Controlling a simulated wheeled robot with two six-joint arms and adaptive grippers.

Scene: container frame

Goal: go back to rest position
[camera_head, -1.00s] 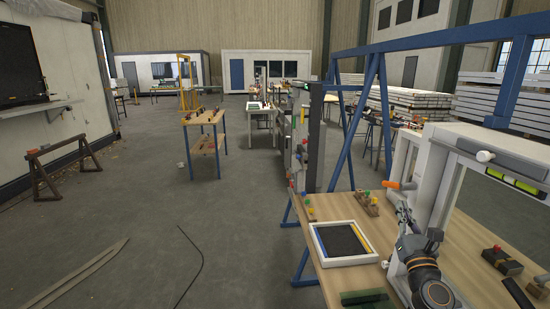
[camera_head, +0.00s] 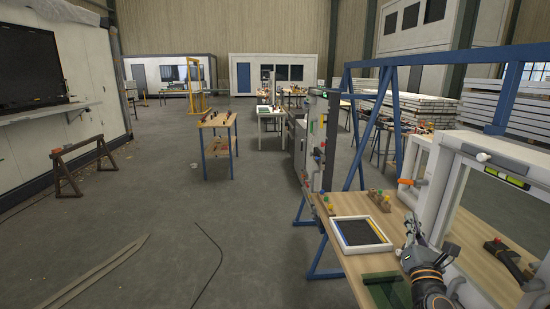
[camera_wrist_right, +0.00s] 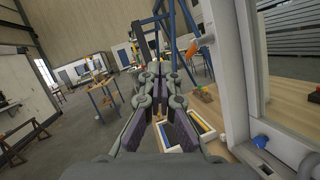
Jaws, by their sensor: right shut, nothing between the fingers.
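My right gripper (camera_head: 411,222) is at the right of the head view, over the wooden workbench (camera_head: 352,204) and beside a white window-like frame (camera_head: 446,190). Its fingers are together and hold nothing. In the right wrist view the closed fingers (camera_wrist_right: 155,68) fill the middle, with the white frame's post (camera_wrist_right: 231,75) to their right. My left gripper is not in view.
A white-rimmed tray with a dark inside (camera_head: 338,248) lies on the bench left of my right gripper. A blue metal frame (camera_head: 440,55) rises behind. A small wooden table (camera_head: 216,120) stands farther off. The grey floor at left is mostly clear.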

